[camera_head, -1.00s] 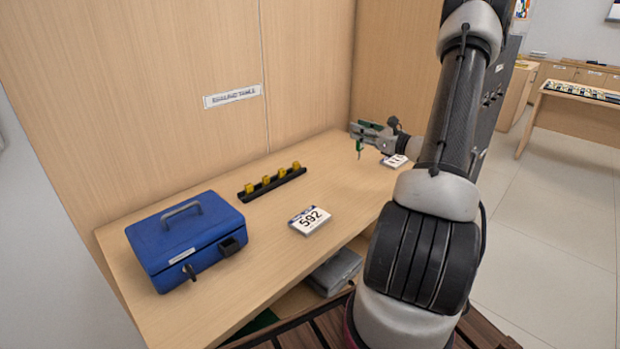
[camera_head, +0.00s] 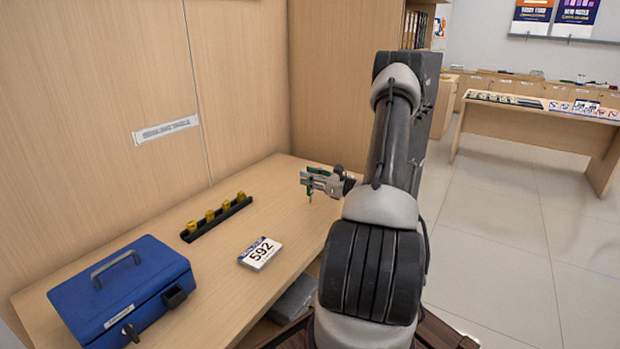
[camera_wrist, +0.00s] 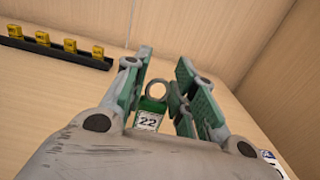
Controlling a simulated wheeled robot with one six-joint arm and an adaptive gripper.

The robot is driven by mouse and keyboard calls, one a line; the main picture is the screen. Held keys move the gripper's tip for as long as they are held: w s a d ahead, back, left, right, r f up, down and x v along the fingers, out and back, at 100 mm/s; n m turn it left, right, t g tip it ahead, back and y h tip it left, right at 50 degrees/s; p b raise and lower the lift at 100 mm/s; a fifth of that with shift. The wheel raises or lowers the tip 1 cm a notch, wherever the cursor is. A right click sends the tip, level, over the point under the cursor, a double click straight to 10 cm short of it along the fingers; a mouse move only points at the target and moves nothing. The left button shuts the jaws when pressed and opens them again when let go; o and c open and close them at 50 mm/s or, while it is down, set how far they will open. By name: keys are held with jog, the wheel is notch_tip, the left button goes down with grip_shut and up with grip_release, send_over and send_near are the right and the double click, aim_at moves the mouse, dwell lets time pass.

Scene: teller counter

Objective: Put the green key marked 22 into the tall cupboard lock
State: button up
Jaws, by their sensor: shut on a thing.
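My gripper (camera_head: 312,180) is shut on the green key marked 22 (camera_wrist: 149,119) and holds it above the right part of the wooden table. In the wrist view, the key's ring and its white label reading 22 show between the fingers (camera_wrist: 160,92). In the head view, the key (camera_head: 310,194) is a small green shape hanging below the fingers.
A blue cash box (camera_head: 125,285) stands at the left of the wooden table (camera_head: 215,285). A black rack with yellow tags (camera_head: 218,217) lies near the back panel. A white block reading 592 (camera_head: 260,253) lies mid-table. Open floor (camera_head: 510,240) is at the right.

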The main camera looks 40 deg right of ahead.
jog(key=shift+f, duration=0.1)
jog(key=o, duration=1)
jog(key=shift+c, duration=0.2)
